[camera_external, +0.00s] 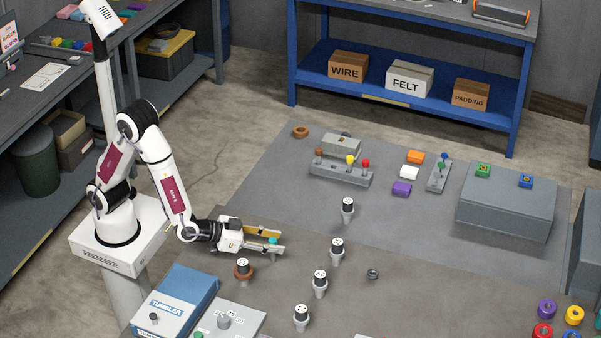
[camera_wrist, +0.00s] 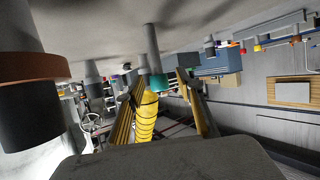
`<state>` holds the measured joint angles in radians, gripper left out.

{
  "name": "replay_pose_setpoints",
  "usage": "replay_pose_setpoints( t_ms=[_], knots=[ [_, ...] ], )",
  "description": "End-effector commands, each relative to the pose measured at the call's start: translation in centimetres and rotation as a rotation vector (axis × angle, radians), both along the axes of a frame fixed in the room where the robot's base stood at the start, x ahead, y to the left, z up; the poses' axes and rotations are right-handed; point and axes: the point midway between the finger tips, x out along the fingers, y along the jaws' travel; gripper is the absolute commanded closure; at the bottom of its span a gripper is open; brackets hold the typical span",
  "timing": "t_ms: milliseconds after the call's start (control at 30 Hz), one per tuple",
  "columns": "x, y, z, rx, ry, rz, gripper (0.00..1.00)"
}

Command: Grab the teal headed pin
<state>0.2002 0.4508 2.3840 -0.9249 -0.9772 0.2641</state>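The teal headed pin (camera_external: 273,240) stands on the grey table, its head showing between the two fingers of my gripper (camera_external: 283,242) in the external view. In the wrist view, which appears upside down, the teal head (camera_wrist: 159,83) hangs from a grey shaft between the fingertips of my gripper (camera_wrist: 160,84). The fingers are spread wide, with a visible gap on each side of the head. Whether the head lies fully between the pads or just at their tips is hard to tell. The pin's lower part is hidden by a finger in the external view.
A pin with a brown collar (camera_external: 243,272) stands close in front of my gripper; it also shows large in the wrist view (camera_wrist: 32,68). Black-topped pins (camera_external: 337,248) stand to the right. A blue tumbler box (camera_external: 177,300) sits front left.

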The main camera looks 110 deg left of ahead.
Motion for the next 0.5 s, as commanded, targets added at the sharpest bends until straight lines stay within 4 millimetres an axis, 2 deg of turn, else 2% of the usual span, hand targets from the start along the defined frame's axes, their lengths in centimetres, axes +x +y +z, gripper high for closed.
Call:
replay_pose_setpoints(
  t_ms=[133,167,200,300,500],
  knots=[
    [-0.01,-0.01,0.0,0.0,0.0,0.0,0.63],
    [-0.02,-0.01,0.01,0.0,0.0,0.0,0.68],
    [-0.02,-0.01,0.01,0.0,0.0,0.0,0.79],
    [-0.02,-0.01,0.01,0.0,0.0,0.0,1.0],
    [-0.01,0.0,0.04,0.001,-0.001,0.0,1.0]
  ],
)
